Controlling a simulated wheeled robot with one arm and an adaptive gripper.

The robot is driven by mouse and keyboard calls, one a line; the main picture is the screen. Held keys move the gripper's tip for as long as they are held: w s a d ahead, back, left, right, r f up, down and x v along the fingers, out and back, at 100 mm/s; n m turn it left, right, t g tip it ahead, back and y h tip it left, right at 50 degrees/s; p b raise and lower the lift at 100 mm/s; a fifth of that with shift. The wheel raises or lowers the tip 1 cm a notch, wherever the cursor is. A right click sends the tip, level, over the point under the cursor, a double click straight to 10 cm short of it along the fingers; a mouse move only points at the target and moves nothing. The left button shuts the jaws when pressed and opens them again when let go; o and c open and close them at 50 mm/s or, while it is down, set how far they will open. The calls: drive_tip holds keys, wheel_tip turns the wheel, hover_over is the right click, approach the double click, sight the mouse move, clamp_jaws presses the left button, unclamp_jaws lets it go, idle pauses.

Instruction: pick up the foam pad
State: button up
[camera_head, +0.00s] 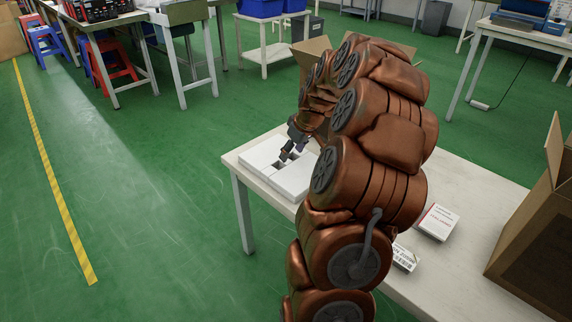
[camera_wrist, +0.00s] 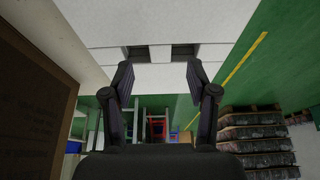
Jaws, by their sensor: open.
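The foam pad (camera_head: 262,153) is a white, flat block with dark square recesses, lying near the left end of the pale table. A seam seems to divide the white material; I cannot tell whether it is one pad or two. In the wrist view the white pad (camera_wrist: 160,28) fills the upper middle, with two dark recesses near its lower edge. My gripper (camera_head: 286,155) is over the pad beside the recesses, pointing down. In the wrist view my gripper (camera_wrist: 159,72) has its two fingers spread with nothing between them. Contact with the pad cannot be told. My arm hides part of the table.
The table (camera_head: 458,185) also holds a white box with red print (camera_head: 437,222), a small labelled box (camera_head: 404,258) and an open cardboard box (camera_head: 535,240) at right. Another cardboard box (camera_head: 309,50) shows behind my arm. Green floor is free at left.

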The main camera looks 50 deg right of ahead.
sight(288, 162)
drive_tip(key=b+x, duration=0.1)
drive_tip(key=x, duration=0.3)
drive_tip(key=shift+w+f, duration=0.15)
drive_tip(key=shift+f, duration=0.1)
drive_tip(key=shift+r, duration=0.1)
drive_tip(key=c, duration=1)
